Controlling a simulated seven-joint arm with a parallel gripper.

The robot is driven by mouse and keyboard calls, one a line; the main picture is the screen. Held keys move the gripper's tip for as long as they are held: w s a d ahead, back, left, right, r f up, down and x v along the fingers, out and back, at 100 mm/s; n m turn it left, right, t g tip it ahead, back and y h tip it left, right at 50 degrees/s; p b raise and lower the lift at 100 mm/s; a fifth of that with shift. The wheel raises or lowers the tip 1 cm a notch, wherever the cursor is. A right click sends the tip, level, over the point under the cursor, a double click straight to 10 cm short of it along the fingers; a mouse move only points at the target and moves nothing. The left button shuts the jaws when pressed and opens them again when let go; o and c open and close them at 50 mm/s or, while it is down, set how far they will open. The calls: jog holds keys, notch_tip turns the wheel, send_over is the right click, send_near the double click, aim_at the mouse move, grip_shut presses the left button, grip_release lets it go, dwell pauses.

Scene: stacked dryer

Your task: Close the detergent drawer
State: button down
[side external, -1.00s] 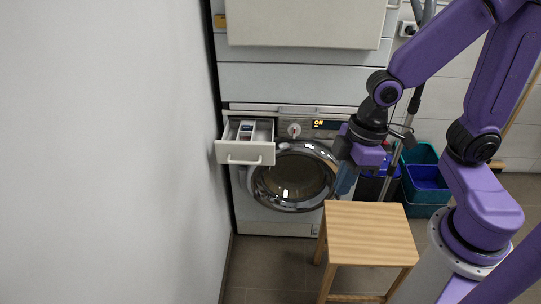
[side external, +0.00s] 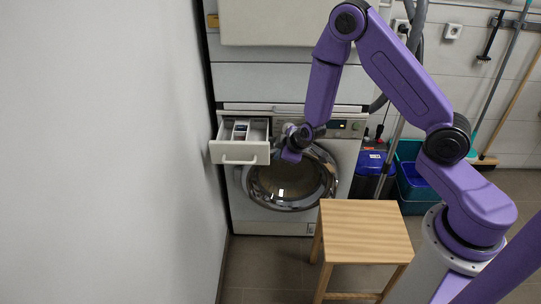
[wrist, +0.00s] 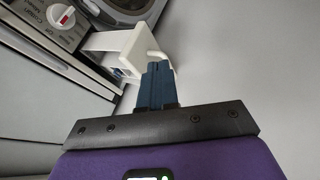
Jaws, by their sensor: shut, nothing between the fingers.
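The detergent drawer (side external: 240,153) is pulled out at the upper left of the washing machine, with its white front and bar handle facing the room. In the wrist view the drawer front (wrist: 128,52) shows at the top centre, its handle close to my fingertips. My gripper (side external: 279,150) is at the right end of the drawer front in the side view. Its blue fingers (wrist: 157,66) are together and empty. They overlap the drawer's edge in the wrist view; I cannot tell whether they touch it.
The washing machine (side external: 330,212) has a round glass door (side external: 284,184) below the drawer. A wall (side external: 110,150) stands close on the left. A wooden stool (side external: 365,232) stands in front. Blue and teal bins (side external: 412,188) are at the right.

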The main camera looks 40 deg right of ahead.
send_near(265, 159)
notch_tip(265, 159, down, 4)
jog(key=a, duration=0.2)
jog(key=shift+w+d+r, duration=0.1)
jog(key=shift+w+d, duration=1.1)
jog(key=shift+w, duration=0.15)
jog(key=w+d, duration=0.9)
jog(key=shift+w+d, duration=0.3)
jog(key=shift+w, duration=0.05)
jog(key=shift+s+a, duration=0.1)
